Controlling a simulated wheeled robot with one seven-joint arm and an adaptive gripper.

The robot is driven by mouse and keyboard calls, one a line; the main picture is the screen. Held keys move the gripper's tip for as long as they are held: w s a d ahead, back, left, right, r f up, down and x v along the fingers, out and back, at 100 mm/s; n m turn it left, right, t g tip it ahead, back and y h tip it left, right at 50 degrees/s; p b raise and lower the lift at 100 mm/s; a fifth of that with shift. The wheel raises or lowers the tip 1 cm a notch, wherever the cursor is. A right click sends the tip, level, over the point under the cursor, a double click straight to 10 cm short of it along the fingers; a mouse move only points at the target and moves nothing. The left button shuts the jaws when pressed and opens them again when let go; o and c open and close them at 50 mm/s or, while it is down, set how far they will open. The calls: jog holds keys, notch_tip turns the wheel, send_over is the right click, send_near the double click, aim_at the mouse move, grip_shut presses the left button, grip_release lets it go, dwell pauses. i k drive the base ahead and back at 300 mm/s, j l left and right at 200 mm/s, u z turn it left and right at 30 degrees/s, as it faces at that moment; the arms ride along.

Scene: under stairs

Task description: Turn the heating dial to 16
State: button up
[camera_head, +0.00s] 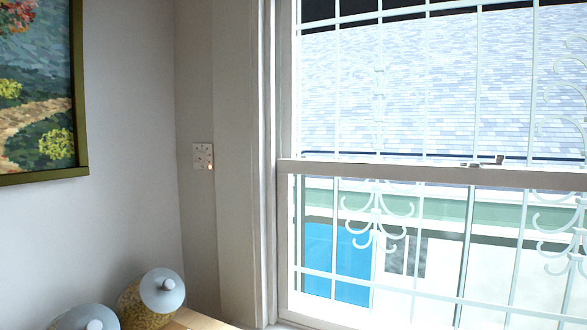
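No heating dial can be made out for certain in the head view. A small, pale square wall plate (203,156) is fixed to the narrow wall left of the window. It has several small dark marks and a small orange glow at its lower right. The plate is too small in view to read any numbers or to tell whether it bears a dial. My gripper is not in view.
Two jars with pale blue knobbed lids, the nearer (88,318) and the farther (152,297), stand at bottom left by a wooden surface (196,321). A framed painting (82,120) hangs at left. A barred sash window (430,175) fills the right.

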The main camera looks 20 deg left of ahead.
aim_at(201, 156)
jog(key=u, duration=1.15)
